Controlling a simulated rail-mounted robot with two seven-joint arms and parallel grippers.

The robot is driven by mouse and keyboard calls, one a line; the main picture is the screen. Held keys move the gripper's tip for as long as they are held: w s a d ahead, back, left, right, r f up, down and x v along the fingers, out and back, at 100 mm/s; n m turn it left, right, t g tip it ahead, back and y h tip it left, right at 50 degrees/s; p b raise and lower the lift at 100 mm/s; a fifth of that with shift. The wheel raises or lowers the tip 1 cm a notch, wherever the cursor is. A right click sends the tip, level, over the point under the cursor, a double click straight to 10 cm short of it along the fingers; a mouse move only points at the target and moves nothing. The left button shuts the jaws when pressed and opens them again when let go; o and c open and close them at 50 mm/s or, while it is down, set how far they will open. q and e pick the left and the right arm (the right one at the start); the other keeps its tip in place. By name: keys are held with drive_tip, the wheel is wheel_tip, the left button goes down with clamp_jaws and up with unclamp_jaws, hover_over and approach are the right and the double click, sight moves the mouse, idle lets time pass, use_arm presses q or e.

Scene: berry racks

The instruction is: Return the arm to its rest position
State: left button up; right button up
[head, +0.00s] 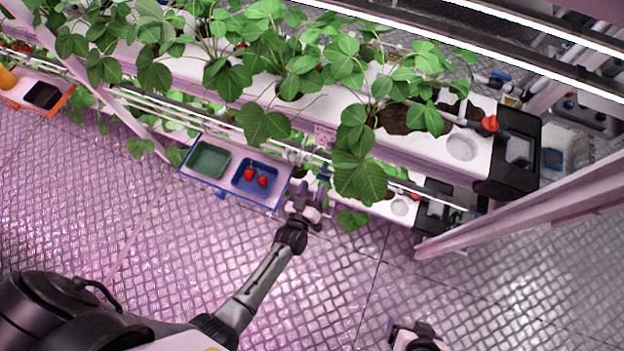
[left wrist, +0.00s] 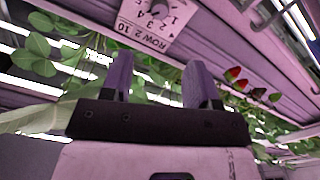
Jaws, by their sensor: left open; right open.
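My left arm reaches from the lower left to the rack. Its gripper (head: 306,194) is at the right end of the tray holder, beside the blue tray and below the hanging leaves. In the left wrist view its two purple fingers (left wrist: 159,78) stand apart with nothing between them. My right gripper (head: 412,332) shows only in part at the bottom edge, over the floor, away from the rack. Its fingers are hard to make out.
A holder carries a green tray (head: 208,160) and a blue tray (head: 243,186) with two red berries (head: 256,178). Strawberry plants hang over the white gutter (head: 462,147). A row sign (left wrist: 152,24) is close above the left fingers. The tiled floor (head: 340,285) is clear.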

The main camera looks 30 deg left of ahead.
use_arm(q)
drive_tip(key=shift+s, duration=0.15)
idle(0.3)
drive_tip(key=s+d+f+m+g+h, duration=0.1)
drive_tip(key=d+f+m+g+h, duration=0.15)
drive_tip(key=f+g, duration=0.3)
drive_tip(key=s+a+r+m+g, duration=0.2)
drive_tip(key=s+a+r+g, duration=0.15)
drive_tip(key=s+r, duration=0.45)
drive_tip(key=s+a+r+m+g, duration=0.2)
drive_tip(key=s+a+r+g, duration=0.3)
drive_tip(key=r, duration=0.6)
drive_tip(key=s+f+p, duration=0.1)
drive_tip(key=s+f, duration=0.1)
drive_tip(key=s, duration=0.7)
wheel_tip(320, 180, up, 18)
drive_tip(key=p, duration=1.7)
drive_tip(key=shift+m+p, duration=0.35)
